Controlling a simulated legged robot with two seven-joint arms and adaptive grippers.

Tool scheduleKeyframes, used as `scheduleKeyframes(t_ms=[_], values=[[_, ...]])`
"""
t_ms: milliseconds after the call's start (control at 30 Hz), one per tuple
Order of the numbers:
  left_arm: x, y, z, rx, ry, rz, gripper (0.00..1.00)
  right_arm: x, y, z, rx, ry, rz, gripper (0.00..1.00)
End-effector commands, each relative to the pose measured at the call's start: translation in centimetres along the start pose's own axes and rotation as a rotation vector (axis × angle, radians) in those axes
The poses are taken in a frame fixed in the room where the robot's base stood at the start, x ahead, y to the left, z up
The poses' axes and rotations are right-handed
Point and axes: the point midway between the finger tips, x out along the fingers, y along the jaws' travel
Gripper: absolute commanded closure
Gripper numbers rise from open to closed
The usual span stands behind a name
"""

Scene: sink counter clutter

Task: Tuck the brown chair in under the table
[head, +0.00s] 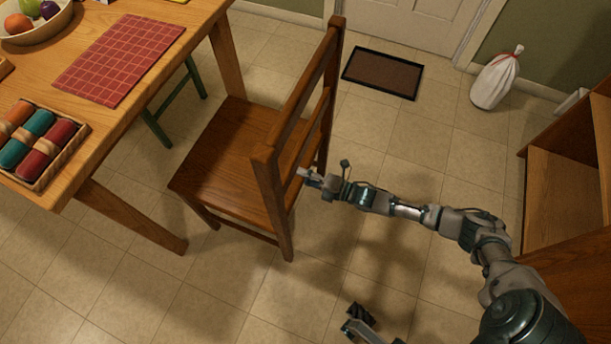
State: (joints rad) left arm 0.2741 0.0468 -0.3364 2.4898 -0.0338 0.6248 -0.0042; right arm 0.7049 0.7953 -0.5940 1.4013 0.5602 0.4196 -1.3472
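The brown wooden chair (225,150) stands upright on the tiled floor, right of the wooden table (150,75). Its seat points toward the table, and its slatted back is on the right, away from the table. In the picture, a floor gap shows between most of the seat and the tabletop edge. My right gripper (318,180) is at the chair back's right side, overlapping its slats; contact and finger opening are unclear. My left gripper (356,321) is low at the bottom edge, apart from the chair, with its fingers spread and empty. Its arm is mostly cut off.
A green stool (160,128) is partly under the table. A red placemat (118,58), a fruit bowl (22,38) and a tray of rolled cloths (40,143) are on the table. A doormat (383,74), white bag (496,80) and wooden cabinet (560,190) stand right.

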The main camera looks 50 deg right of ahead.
Motion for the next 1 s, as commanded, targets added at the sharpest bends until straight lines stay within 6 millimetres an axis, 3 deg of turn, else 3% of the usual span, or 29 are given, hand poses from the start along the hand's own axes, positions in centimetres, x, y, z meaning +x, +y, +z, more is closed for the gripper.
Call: scheduleKeyframes(t_ms=[33, 100, 1000], values=[[0.0, 0.0, 0.0, 0.0, 0.0, 0.0, 0.0, 0.0, -0.1, 0.0, 0.0, 0.0, -0.002, 0.87], [0.0, 0.0, 0.0, 0.0, -0.001, 0.0, 0.0, 0.0, -0.1, 0.0, 0.001, 0.0, -0.002, 1.0], [-0.8, -0.1, 0.4, -0.001, -0.01, -0.005, 0.0, -0.6, -2.4, -0.2, 0.01, -0.001, -0.036, 1.0]])
